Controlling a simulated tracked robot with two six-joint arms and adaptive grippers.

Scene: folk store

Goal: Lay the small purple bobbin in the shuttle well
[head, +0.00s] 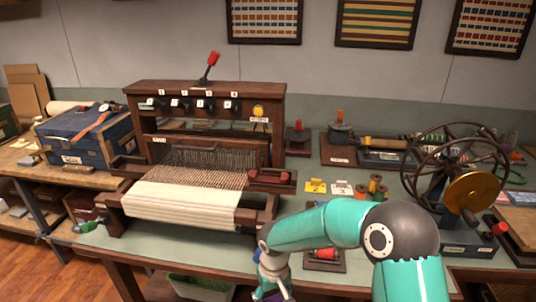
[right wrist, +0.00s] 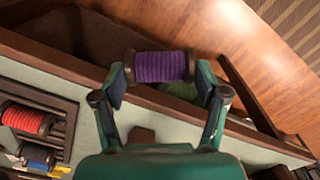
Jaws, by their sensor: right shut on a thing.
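The small purple bobbin (right wrist: 160,66), with dark end flanges, lies crosswise between the fingertips of my right gripper (right wrist: 162,72) in the right wrist view. The gripper is shut on it by its ends. In the head view my right gripper (head: 272,278) is low at the table's front edge, beside the bobbin rack, and the bobbin is mostly hidden there. A dark red-brown piece that looks like the shuttle (head: 270,177) lies on the right side of the loom. Its well cannot be made out. My left gripper is not in view.
The loom (head: 180,207) with white cloth stands left of my right arm. Spools (head: 375,185) and a winding wheel (head: 455,170) stand to the right. The floor shows below the table edge.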

